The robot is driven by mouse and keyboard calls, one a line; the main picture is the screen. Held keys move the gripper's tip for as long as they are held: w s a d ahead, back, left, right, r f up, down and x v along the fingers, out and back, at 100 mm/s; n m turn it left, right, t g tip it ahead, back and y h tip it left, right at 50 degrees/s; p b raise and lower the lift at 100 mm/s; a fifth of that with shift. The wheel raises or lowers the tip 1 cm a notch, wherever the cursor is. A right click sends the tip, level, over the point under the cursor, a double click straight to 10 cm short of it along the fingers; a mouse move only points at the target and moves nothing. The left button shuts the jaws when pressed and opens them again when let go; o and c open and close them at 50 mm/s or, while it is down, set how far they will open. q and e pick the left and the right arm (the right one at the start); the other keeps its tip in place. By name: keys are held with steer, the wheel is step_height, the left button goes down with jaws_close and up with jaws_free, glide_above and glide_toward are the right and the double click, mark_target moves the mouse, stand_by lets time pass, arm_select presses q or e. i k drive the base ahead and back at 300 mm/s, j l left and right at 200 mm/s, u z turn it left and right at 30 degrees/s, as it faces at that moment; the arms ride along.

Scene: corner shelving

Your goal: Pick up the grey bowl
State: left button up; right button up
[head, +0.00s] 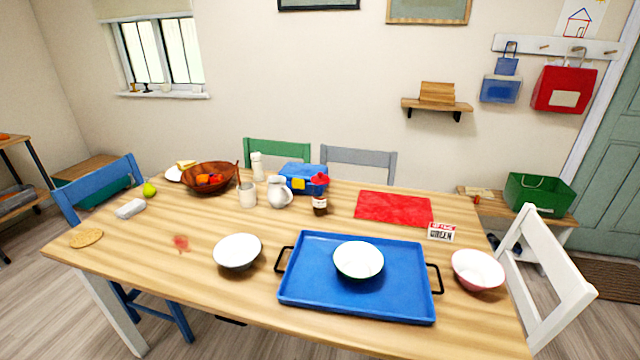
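Three bowls with white insides stand upright on the wooden table. The left bowl (238,250) has a dark, greyish outside and best fits the grey bowl; it stands on bare wood left of the blue tray. The middle bowl (358,261), with a green outside, sits on the blue tray (315,291). The right bowl (478,271), with a pinkish outside, stands right of the tray near the table edge. All three look empty. Neither of my grippers shows in the head view.
The tray's left black handle is close to the left bowl. Behind stand a white mug (247,196), a white jug (279,193), a jar with a red lid (320,203) and a brown fruit bowl (225,168). A reddish stain (181,243) lies left. The wood in front is clear.

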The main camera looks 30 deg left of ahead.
mark_target(236, 252)
steer(key=u, duration=1.5)
